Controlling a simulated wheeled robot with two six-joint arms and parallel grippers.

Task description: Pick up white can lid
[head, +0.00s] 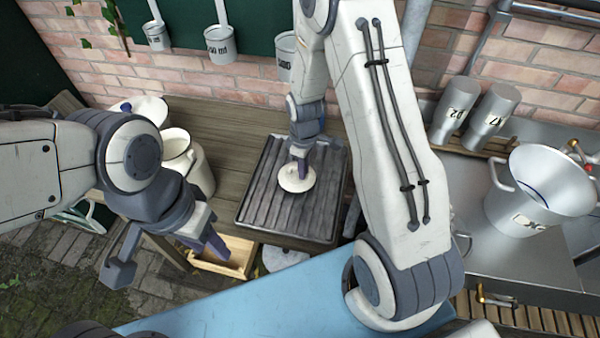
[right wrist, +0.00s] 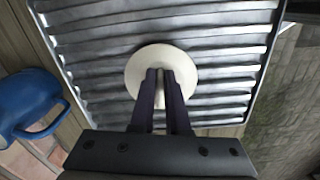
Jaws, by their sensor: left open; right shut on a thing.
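The white can lid (head: 296,181) is a round, cream-white disc over the dark ridged tray (head: 250,205). In the right wrist view the lid (right wrist: 148,62) lies at the fingertips, with the ridged tray (right wrist: 105,42) behind it. My right gripper (head: 301,170) points down and is shut on the lid's middle, where the fingers (right wrist: 163,82) hide what they grip. I cannot tell whether the lid touches the tray. My left gripper (head: 165,255) is open and empty, to the left of the tray and above the small wooden box.
White cans (head: 177,152) stand left of the tray on the wooden bench (head: 228,115). A small wooden box (head: 232,262) is in front. Measuring cups (head: 220,44) hang on the wall. A large metal pot (head: 530,190) and two metal cups (head: 455,110) stand at right. A blue vessel (right wrist: 28,98) shows in the wrist view.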

